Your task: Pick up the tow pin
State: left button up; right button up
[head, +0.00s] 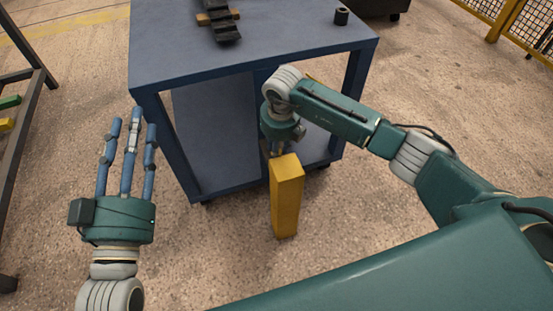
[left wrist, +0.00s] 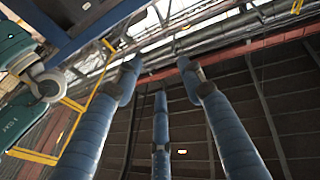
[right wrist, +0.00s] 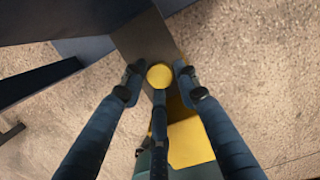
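A yellow round disc (right wrist: 160,76), which looks like the head of the tow pin seen end-on, shows in the right wrist view against a dark grey plate (right wrist: 146,40). Its shaft is hidden. My right gripper (right wrist: 157,82) has its fingers spread around the disc, with no clear contact. In the head view the right gripper (head: 274,148) points down beside the blue cart and is mostly hidden by its wrist and a yellow post. My left gripper (head: 134,122) is open and empty, left of the cart; its spread fingers also show in the left wrist view (left wrist: 159,75).
The yellow post (head: 287,195) stands close to the right gripper, and its yellow top (right wrist: 190,143) shows in the right wrist view. The blue cart (head: 290,45) carries a black stepped part (head: 222,22) and a dark cylinder (head: 341,16). A dark rack (head: 35,140) stands at left.

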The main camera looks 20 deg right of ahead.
grip_shut()
jog(key=shift+r, duration=0.15)
